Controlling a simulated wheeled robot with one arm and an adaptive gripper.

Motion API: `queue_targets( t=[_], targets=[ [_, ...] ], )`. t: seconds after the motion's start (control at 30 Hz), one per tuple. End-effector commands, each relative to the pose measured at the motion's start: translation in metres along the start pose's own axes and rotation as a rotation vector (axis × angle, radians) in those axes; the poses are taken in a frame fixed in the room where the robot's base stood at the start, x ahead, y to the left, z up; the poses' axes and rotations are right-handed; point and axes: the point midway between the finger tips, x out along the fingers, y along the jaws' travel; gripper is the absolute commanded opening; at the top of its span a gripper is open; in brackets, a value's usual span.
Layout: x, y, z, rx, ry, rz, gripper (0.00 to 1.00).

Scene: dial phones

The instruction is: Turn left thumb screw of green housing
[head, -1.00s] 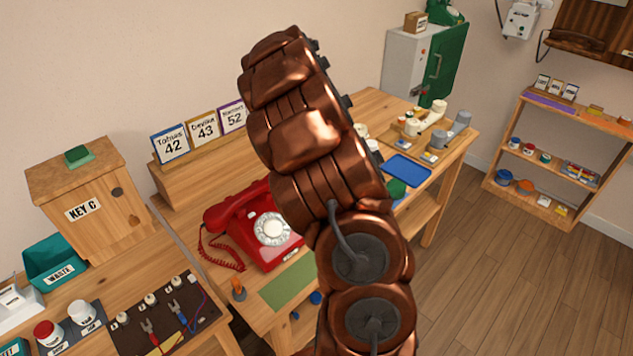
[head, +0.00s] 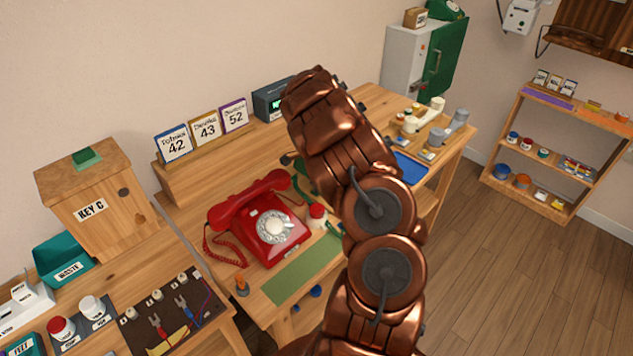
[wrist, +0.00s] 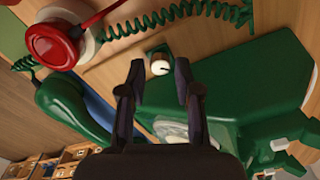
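The green housing (wrist: 255,85) fills the right of the wrist view, with part of a pale dial (wrist: 172,130) showing at its lower edge. A small pale round knob with a dark mark (wrist: 159,68) sits beside the housing's upper left corner. I cannot tell if it is the left thumb screw. My gripper (wrist: 159,75) is open and empty, its fingertips on either side of the knob in the picture; contact is not clear. In the head view my arm hides the gripper and most of the housing; a bit of green (head: 301,178) shows.
A green handset (wrist: 72,108) and coiled green cord (wrist: 175,17) lie close to the gripper. A red-capped white jar (wrist: 55,47) is at upper left. A red phone (head: 262,220) stands left of my arm, near a green mat (head: 300,270).

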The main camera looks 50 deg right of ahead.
Motion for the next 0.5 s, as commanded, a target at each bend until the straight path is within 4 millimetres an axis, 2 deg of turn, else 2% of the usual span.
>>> queue_targets(
  t=[0.2, 0.5],
  targets=[
    [0.013, 0.0, 0.0, 0.0, 0.0, -0.001, 0.33],
    [0.015, 0.0, 0.0, -0.001, 0.0, -0.002, 0.33]
  ],
)
